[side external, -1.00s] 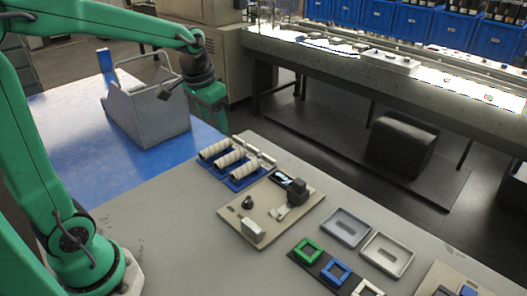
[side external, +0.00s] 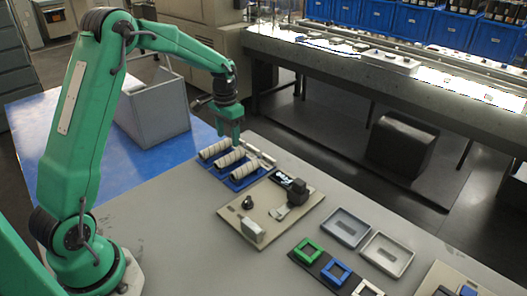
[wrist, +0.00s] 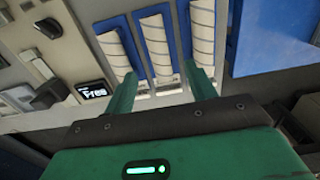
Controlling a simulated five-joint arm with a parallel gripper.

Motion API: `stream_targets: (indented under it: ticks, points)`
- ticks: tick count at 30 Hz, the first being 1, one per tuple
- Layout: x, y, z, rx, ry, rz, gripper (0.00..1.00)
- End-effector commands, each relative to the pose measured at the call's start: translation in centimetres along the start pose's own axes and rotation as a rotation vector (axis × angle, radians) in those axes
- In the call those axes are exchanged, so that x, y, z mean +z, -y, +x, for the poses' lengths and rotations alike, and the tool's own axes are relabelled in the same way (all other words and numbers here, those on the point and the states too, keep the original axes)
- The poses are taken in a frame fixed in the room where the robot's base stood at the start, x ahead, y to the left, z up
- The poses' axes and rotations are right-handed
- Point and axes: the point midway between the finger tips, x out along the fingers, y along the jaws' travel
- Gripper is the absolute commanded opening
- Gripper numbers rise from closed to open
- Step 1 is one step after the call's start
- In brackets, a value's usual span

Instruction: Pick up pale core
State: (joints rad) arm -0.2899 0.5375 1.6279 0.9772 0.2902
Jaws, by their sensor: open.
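Three pale, striped rolls lie side by side on blue cradles: one at the back (side external: 214,149), a middle one (side external: 228,159) and a front one (side external: 243,171). In the wrist view they are a right roll (wrist: 202,35), a middle roll (wrist: 156,45) and a left roll (wrist: 114,55). Pale pieces (side external: 262,154) lie beyond their right ends; I cannot tell which of these is the pale core. My gripper (side external: 230,138) is open and empty, pointing down above the cradles' far end. In the wrist view its fingers (wrist: 163,78) stand apart near the roll ends.
A beige plate (side external: 238,216) with a dark device and a small display reading "Free" (wrist: 91,91) is in front of the cradles. Grey trays (side external: 346,228) and green and blue square frames (side external: 308,250) lie to the right. A grey bin (side external: 152,115) stands on the blue surface behind.

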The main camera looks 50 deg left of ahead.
Motion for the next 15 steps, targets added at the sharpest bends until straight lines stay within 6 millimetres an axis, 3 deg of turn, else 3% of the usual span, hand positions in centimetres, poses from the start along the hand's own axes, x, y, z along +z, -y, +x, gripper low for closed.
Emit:
stream_targets:
  ticks: [5,15]
  points:
    - [0.0,0.0,0.2,0.000,0.000,0.000,0.56]
    - [0.0,0.0,2.5,0.000,0.001,0.000,0.56]
